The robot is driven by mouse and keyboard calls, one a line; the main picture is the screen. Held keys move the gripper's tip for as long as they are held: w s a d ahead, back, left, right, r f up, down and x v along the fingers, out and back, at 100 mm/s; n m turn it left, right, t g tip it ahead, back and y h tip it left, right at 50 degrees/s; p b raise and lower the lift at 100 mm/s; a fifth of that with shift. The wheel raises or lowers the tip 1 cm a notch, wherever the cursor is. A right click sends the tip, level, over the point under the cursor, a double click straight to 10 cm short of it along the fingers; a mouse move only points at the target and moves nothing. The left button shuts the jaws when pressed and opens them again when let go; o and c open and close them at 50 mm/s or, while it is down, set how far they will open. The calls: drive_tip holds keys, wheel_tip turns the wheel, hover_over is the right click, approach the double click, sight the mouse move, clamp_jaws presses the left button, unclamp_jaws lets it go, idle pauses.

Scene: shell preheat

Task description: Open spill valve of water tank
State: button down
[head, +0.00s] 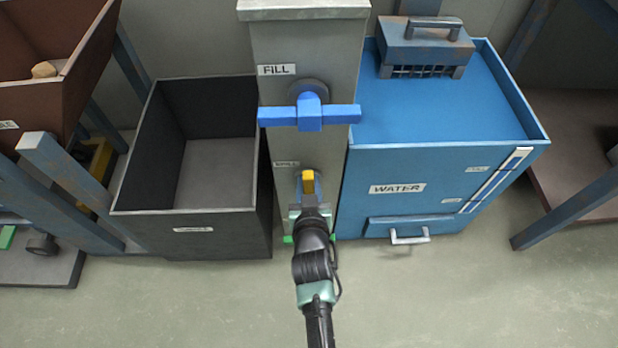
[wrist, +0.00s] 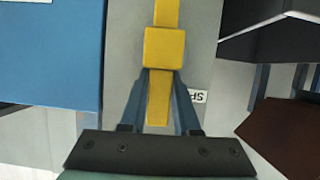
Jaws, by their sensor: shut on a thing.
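The spill valve has a yellow handle (head: 308,182) low on the grey column, beside a partly hidden SPILL label (head: 287,164). The handle stands roughly upright along the column. It also shows as a yellow bar with a square hub in the wrist view (wrist: 164,48). My gripper (head: 308,200) is shut on one arm of this handle. Its blue-grey fingers (wrist: 159,95) lie on both sides of the bar in the wrist view. The blue water tank (head: 480,200), labelled WATER, stands right of the column. My gripper hides the lower part of the valve in the head view.
Above is the FILL valve with a blue crosswise handle (head: 309,115). An open dark bin (head: 190,230) stands left of the column. A metal block with a handle (head: 425,50) sits at the tank's back. The floor (head: 450,300) in front is clear.

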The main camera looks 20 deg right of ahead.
drive_tip(key=shift+s+d, duration=0.1)
idle(0.5)
drive_tip(key=c, duration=0.6)
unclamp_jaws()
drive_tip(key=shift+c, duration=0.2)
drive_tip(key=p+v, duration=0.4)
drive_tip(key=v, duration=0.9)
drive_tip(key=shift+d+p, duration=0.15)
drive_tip(key=shift+p, duration=0.25)
